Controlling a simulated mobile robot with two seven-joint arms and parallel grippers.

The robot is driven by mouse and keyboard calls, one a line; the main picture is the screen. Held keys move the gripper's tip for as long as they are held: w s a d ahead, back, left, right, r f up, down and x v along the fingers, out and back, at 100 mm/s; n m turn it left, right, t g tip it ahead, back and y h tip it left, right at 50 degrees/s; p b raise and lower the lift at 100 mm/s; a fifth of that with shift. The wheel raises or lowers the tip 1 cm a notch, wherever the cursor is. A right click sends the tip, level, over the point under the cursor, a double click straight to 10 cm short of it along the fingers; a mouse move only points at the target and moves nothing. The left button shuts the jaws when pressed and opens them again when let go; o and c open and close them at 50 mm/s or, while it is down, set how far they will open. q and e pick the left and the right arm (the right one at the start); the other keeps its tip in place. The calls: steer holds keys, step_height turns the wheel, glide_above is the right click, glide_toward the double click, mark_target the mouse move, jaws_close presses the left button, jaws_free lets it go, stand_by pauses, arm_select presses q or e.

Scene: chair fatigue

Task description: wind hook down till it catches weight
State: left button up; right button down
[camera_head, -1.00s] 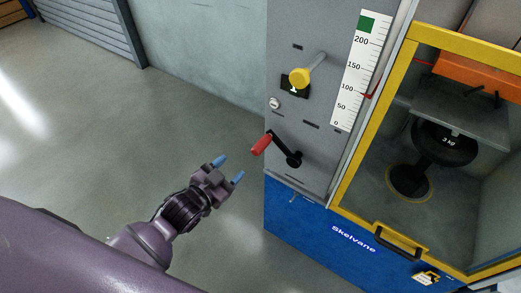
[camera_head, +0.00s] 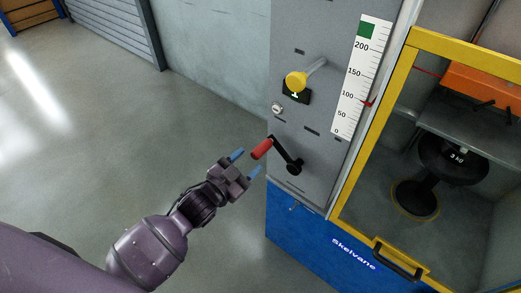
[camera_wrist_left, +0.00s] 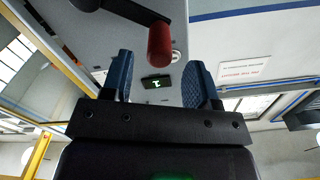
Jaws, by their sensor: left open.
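My left gripper (camera_head: 245,163) is open, its blue fingertips close to the red handle (camera_head: 262,149) of the black crank (camera_head: 288,160) on the grey machine panel. In the left wrist view the red handle (camera_wrist_left: 160,42) shows beyond and between the two blue fingers (camera_wrist_left: 160,75); I see no contact. A hook cannot be made out. My right gripper is not in view.
A yellow knob (camera_head: 296,81) sticks out above the crank. A white scale (camera_head: 360,80) with a red pointer runs beside the yellow door frame (camera_head: 375,130). A door handle (camera_head: 398,258) juts out below. The floor at left is clear.

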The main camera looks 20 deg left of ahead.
arm_select(q)
steer(key=shift+b+x, duration=0.3)
steer(key=shift+x, duration=2.6)
steer(key=shift+c, duration=0.4)
jaws_close()
